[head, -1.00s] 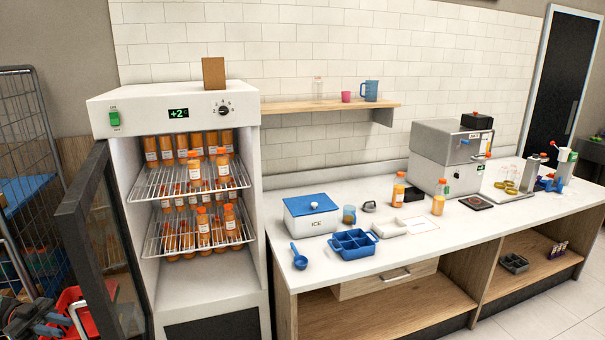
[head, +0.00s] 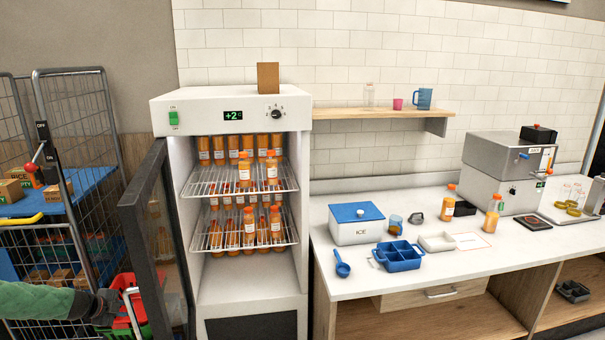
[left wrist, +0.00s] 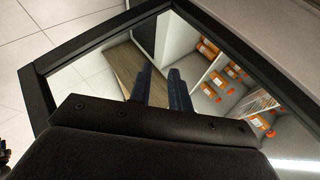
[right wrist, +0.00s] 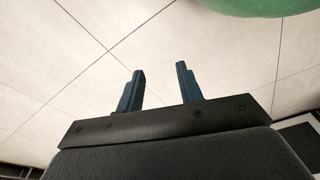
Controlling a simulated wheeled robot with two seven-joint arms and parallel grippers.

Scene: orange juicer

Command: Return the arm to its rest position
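My left arm comes in at the lower left of the head view, with its dark left gripper (head: 106,307) in front of the red basket, left of the open fridge door (head: 150,235). In the left wrist view the left gripper (left wrist: 159,70) has its two blue fingers apart with nothing between them. The door's glass pane and dark frame (left wrist: 38,92) lie beyond them. My right gripper (right wrist: 160,68) shows only in the right wrist view, its fingers apart and empty above pale floor tiles.
The fridge (head: 230,103) stands open with orange bottles on two racks. A wire cart (head: 75,130) and a red basket (head: 125,285) are to its left. The counter (head: 345,285) at right holds an ice box (head: 357,232), a blue tray (head: 400,266) and a juicer (head: 490,155).

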